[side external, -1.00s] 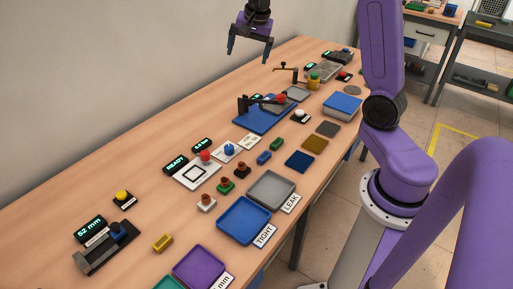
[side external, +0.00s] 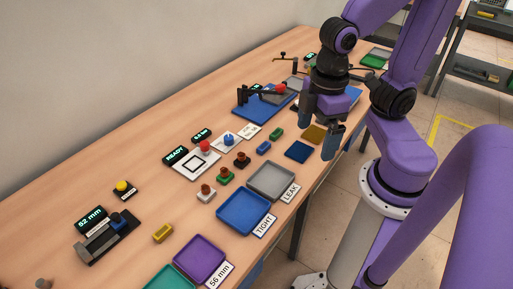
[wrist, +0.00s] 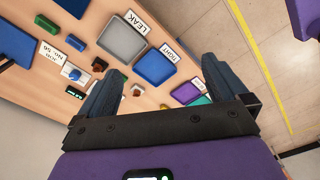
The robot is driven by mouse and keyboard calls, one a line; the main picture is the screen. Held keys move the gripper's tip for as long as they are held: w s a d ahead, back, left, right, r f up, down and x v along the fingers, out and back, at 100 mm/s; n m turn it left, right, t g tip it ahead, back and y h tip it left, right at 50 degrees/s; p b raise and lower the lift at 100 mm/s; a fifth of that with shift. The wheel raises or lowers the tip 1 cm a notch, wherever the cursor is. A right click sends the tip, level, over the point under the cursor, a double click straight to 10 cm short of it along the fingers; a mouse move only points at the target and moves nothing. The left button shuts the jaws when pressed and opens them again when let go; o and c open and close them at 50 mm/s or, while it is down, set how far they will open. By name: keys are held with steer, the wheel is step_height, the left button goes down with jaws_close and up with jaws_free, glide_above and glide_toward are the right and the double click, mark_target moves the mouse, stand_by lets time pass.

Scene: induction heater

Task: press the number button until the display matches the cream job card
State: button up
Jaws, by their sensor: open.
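The cream job card (side external: 250,131) lies flat near the middle of the bench, and it also shows in the wrist view (wrist: 51,53); its print is too small to read surely. Left of it, a blue button (side external: 229,139) stands on a white plate; it also shows in the wrist view (wrist: 75,74). A small dark display (side external: 201,135) with green digits sits behind that plate; I cannot read it surely. My gripper (side external: 318,143) is open and empty, above the bench's front edge, right of the button and card. Its fingers also show in the wrist view (wrist: 164,86).
A red button sits on a white pad beside a READY display (side external: 175,155). Brown-topped stamps, a grey tray (side external: 272,194) and a blue tray (side external: 222,217) lie nearer. A clamp on a blue base (side external: 245,116) stands behind the card. A yellow button (side external: 122,187) is far left.

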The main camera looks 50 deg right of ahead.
steer(key=shift+s+d+f+n, duration=0.2)
steer(key=shift+s+n, duration=0.15)
steer(key=shift+s, duration=0.15)
steer(key=shift+s+d+f+n, duration=0.1)
steer(key=shift+s+d+n, duration=0.05)
steer(key=shift+s+n, duration=0.3)
jaws_close()
stand_by(1.0)
